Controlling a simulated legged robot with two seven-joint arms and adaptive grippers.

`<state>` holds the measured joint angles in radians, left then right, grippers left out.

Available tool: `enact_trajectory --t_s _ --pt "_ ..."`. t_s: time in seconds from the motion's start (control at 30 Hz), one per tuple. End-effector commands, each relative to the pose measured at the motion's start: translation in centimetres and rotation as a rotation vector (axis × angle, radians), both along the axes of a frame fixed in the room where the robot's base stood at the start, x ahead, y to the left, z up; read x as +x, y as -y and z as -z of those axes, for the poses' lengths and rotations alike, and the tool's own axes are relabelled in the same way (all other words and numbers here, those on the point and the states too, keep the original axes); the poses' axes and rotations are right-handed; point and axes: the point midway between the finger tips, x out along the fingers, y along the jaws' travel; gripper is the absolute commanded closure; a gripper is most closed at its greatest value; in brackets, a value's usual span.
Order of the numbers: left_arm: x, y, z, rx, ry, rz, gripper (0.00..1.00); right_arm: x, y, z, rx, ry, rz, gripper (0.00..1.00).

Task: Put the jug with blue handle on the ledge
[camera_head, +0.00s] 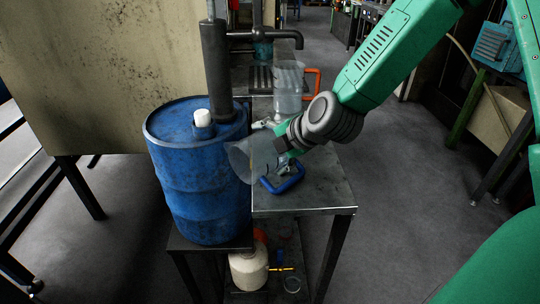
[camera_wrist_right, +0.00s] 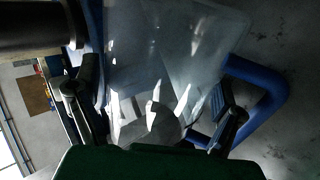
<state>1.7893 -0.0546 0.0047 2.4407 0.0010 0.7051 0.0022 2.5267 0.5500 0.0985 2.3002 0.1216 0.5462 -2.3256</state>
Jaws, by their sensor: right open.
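The clear jug with the blue handle shows at the near part of the grey metal table (camera_head: 310,195), beside the blue barrel. Its clear body (camera_head: 245,160) looks tilted, with the mouth toward the barrel; its blue handle (camera_head: 284,180) is at the lower right. My right gripper (camera_head: 279,143) is at the jug and hides part of it. In the wrist view the open fingers (camera_wrist_right: 158,110) are on either side of the clear body (camera_wrist_right: 175,50), with the blue handle (camera_wrist_right: 268,108) at right. I cannot tell whether they touch it. My left gripper is not in view.
A blue barrel (camera_head: 195,170) with a white cap (camera_head: 202,118) stands left of the table. A dark pipe (camera_head: 215,60) rises behind it. A clear jug with an orange handle (camera_head: 288,85) stands farther back. A cream container (camera_head: 248,268) sits below. Open floor lies right.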

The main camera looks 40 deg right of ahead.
Motion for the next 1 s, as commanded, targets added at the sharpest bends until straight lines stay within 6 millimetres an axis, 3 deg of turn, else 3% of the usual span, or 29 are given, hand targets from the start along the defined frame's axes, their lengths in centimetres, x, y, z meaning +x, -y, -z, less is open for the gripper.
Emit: enact_trajectory --t_s 0.03,0.1,0.17,0.23,0.27,0.53,0.8,1.0 --pt "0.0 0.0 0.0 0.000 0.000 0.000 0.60 0.0 0.1 0.0 0.001 0.000 0.001 0.10" --pt "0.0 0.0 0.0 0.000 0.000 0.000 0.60 0.0 0.3 0.1 0.005 0.000 0.002 0.35" --pt "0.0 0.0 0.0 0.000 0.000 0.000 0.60 0.0 0.4 0.1 0.006 0.000 0.003 0.52" --pt "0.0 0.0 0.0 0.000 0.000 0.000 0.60 0.0 0.4 0.1 0.006 0.001 0.003 0.53" --pt "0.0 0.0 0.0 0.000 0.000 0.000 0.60 0.0 0.5 0.1 0.006 0.001 0.003 0.58" --pt "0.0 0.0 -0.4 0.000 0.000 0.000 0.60 0.0 0.4 -0.7 0.004 -0.002 0.001 0.58" --pt "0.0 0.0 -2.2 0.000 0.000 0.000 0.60 0.0 0.2 -6.3 -0.002 0.004 0.000 0.58" --pt "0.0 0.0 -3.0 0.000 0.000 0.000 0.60 0.0 0.4 -9.1 0.003 0.002 0.001 0.58"
